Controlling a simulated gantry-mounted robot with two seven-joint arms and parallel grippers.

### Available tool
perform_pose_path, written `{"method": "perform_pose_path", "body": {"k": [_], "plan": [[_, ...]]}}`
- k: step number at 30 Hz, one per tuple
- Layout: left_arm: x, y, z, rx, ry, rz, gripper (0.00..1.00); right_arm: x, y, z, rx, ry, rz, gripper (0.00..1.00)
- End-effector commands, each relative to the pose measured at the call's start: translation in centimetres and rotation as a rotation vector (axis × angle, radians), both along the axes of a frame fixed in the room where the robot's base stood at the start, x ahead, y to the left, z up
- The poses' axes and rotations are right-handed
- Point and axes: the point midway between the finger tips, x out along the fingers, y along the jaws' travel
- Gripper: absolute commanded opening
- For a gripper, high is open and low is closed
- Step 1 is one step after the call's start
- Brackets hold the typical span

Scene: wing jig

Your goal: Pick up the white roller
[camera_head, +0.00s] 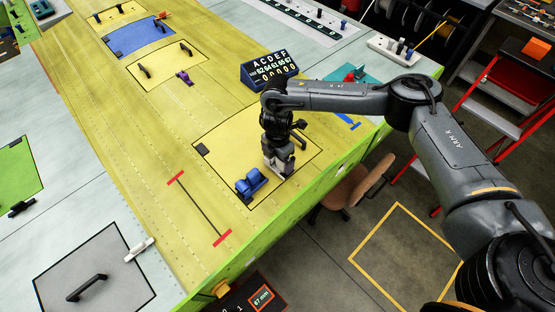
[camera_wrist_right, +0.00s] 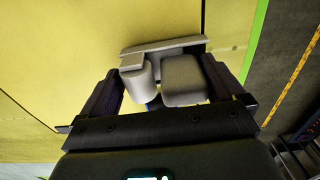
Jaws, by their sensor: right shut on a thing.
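The white roller (camera_head: 279,160) is at my right gripper (camera_head: 279,148), low over the yellow panel in the head view. In the right wrist view the roller (camera_wrist_right: 184,80) shows as a pale grey cylinder and block with a flat bar behind them. It sits between the two dark fingers of my right gripper (camera_wrist_right: 163,88), which is shut on it. I cannot tell whether the roller still touches the panel. My left gripper is not in view.
A blue roller-like tool (camera_head: 251,184) stands on the panel just left of my right gripper. A dark board with letters and numbers (camera_head: 270,71) stands behind it. The green table edge (camera_head: 330,186) is close on the right. A small white tool (camera_head: 139,249) lies at left.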

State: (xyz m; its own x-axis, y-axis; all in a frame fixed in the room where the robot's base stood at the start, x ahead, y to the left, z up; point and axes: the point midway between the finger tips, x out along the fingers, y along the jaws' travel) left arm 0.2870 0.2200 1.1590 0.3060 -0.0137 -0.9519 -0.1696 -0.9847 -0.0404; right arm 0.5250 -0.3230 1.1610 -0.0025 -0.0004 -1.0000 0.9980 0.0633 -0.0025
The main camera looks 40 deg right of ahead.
Motion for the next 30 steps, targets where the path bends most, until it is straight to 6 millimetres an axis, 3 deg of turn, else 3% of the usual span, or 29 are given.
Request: {"method": "perform_pose_path", "body": {"k": [8, 13, 24, 30], "plan": [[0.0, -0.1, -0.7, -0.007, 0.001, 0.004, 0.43, 0.2, 0.0, 1.6, 0.002, -0.005, 0.001, 0.58], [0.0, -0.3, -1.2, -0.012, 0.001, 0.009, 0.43, 0.0, -0.1, 4.4, 0.0, -0.007, 0.001, 0.58], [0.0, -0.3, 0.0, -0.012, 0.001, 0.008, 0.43, -6.7, -2.5, 8.5, 0.0, -0.004, 0.0, 0.58], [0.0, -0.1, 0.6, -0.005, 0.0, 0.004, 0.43, -9.4, -3.4, 10.2, 0.0, -0.003, 0.0, 0.58]]}}
